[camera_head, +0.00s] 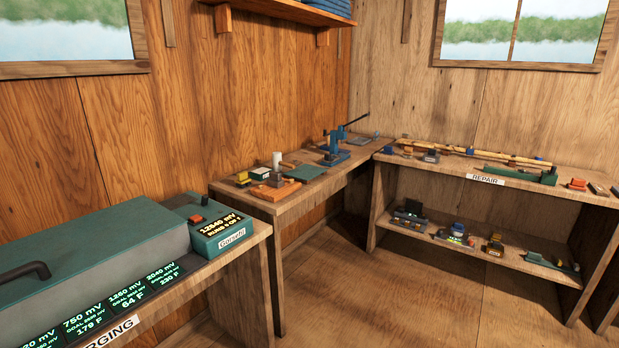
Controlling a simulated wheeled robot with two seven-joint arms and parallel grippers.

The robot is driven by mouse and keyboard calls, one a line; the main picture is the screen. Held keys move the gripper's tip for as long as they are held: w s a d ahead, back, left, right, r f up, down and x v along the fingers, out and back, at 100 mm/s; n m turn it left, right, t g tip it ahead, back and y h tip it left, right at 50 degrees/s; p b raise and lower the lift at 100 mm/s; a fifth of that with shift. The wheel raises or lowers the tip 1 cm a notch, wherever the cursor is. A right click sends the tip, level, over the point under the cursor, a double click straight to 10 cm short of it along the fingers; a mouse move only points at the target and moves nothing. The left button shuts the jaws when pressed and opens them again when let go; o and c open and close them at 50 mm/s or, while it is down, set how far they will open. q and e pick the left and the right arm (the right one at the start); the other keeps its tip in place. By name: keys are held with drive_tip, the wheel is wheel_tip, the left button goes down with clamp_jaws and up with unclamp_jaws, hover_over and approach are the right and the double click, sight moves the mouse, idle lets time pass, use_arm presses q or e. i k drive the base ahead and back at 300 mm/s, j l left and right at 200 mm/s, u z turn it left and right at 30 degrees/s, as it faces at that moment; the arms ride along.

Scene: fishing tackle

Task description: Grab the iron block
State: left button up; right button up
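I cannot single out an iron block for certain; several small blocks and tools are too small to tell apart. The middle bench (262,207) along the left wall holds an orange board (276,190), a grey-white upright cylinder (277,162), a green mat (306,172) and a blue lever tool (335,146). On the repair bench at right, small dark pieces stand on the top and lower shelf (515,264). Neither of my grippers shows in the head view.
A charging bench at front left carries a long grey-green box (90,255) with a black handle and a green display unit (213,226). The wooden floor (400,300) between the benches is clear. A wall shelf (295,12) hangs above.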

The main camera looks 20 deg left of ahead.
sight(275, 181)
drive_tip(key=i+z, duration=0.1)
drive_tip(key=i, duration=1.6)
